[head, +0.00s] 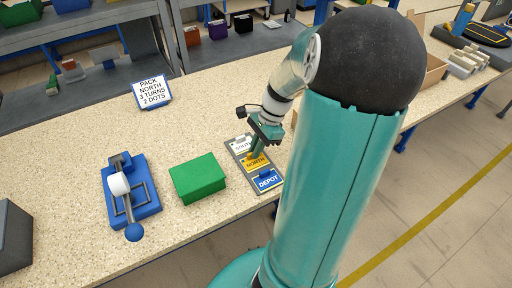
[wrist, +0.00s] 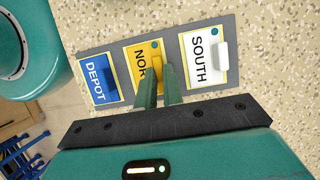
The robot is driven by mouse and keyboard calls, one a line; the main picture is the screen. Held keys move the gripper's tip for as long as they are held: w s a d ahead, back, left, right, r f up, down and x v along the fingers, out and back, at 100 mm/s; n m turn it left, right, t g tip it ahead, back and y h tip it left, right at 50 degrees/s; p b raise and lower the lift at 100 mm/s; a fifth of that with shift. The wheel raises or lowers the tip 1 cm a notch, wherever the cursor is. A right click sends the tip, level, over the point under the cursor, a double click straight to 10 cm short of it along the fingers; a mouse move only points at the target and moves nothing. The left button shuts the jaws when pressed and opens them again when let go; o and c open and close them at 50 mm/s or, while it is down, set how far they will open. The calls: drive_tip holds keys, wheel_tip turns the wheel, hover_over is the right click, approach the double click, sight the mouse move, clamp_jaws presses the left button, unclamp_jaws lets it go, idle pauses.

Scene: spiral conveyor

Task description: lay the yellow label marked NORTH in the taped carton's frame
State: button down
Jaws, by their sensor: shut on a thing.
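The yellow NORTH label (head: 259,166) lies in the middle of a grey board, between the white SOUTH label (head: 242,144) and the blue DEPOT label (head: 267,181). In the wrist view the NORTH label (wrist: 139,52) shows only "NOR"; my fingers cover the rest. My gripper (head: 256,152) reaches down to the label, and in the wrist view its green fingers (wrist: 158,80) are shut on the label's raised yellow tab. The label appears to be still on the board. I cannot make out a taped carton with a frame.
The grey board (head: 234,148) lies on the speckled counter. A green box (head: 197,179) and a blue device with a white roller (head: 131,192) stand to its left. A sign (head: 152,92) reads PACK NORTH, 3 TURNS, 2 DOTS. An open brown carton (head: 436,70) stands at right.

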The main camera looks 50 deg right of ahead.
drive_tip(key=shift+r, duration=0.2)
drive_tip(key=shift+r, duration=0.75)
drive_tip(key=shift+r, duration=1.95)
